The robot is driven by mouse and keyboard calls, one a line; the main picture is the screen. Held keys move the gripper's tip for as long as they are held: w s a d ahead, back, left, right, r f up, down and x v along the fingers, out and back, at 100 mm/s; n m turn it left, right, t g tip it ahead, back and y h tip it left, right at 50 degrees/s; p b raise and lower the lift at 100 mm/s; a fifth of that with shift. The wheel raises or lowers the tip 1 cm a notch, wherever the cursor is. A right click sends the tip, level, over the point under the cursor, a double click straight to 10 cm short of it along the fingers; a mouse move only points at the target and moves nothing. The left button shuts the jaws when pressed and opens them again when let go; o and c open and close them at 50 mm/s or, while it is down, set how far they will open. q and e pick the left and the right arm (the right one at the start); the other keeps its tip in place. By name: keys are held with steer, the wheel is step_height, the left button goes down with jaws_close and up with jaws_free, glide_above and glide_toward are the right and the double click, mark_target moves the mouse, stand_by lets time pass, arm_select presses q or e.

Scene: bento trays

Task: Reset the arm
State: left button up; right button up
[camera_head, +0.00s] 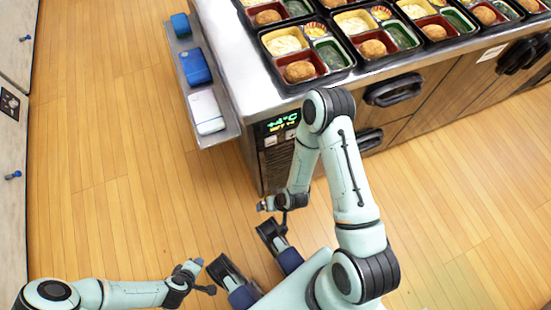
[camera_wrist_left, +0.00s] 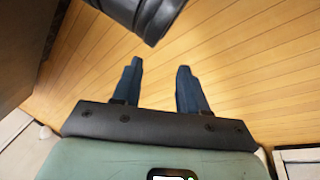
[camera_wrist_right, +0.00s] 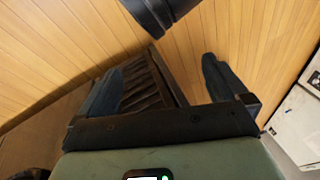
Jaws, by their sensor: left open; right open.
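My left arm comes in low from the left in the head view. Its gripper (camera_head: 204,276) is open and empty above the wooden floor. In the left wrist view its two dark blue fingers (camera_wrist_left: 160,90) stand apart with only floor between them. My right arm rises, bends at the elbow and folds down in front of the counter. Its gripper (camera_head: 272,213) is open and empty, low beside the counter's corner. In the right wrist view its fingers (camera_wrist_right: 160,85) are apart, with a dark slatted grille (camera_wrist_right: 150,82) and floor beyond them.
A metal counter (camera_head: 235,55) holds several black bento trays (camera_head: 345,70) with food. A narrow side shelf (camera_head: 217,137) carries blue and white boxes. Wooden drawers with a dark handle (camera_head: 393,90) face the right elbow. Open floor (camera_head: 110,170) lies left of the counter.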

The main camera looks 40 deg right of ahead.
steer(key=shift+s+f+n, duration=0.3)
steer(key=shift+s+n, duration=0.15)
steer(key=shift+n, duration=0.05)
arm_select(q)
steer(key=shift+r, duration=0.15)
arm_select(e)
steer(key=shift+r, duration=0.1)
